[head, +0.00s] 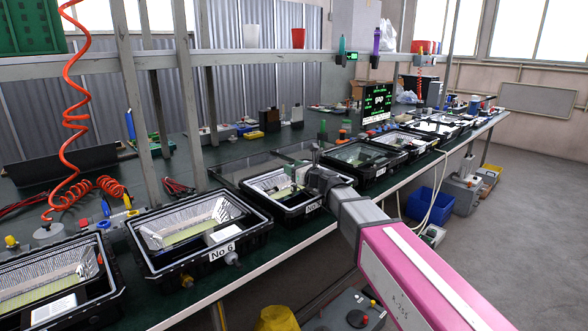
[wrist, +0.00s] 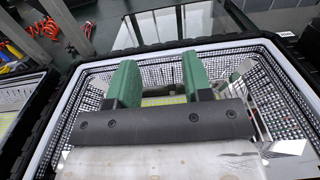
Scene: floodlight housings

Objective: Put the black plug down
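My gripper (wrist: 160,76) shows in the wrist view with its two green fingers set well apart. I see the housing's lit inside through the gap and nothing between the fingers. In the head view my gripper (head: 302,177) is over the near right part of an open floodlight housing (head: 262,184), whose label is partly covered. The same housing (wrist: 268,58) fills most of the wrist view, with a white rim and a dotted reflector. I cannot make out the black plug in either view; the gripper body hides part of the housing.
Housing No.6 (head: 172,268) stands to the left on the dark green bench, with another housing (head: 50,285) beyond it. More housings (head: 365,158) line the bench to the right. An orange coiled hose (head: 70,120) hangs at left. A blue bin (head: 430,206) stands on the floor.

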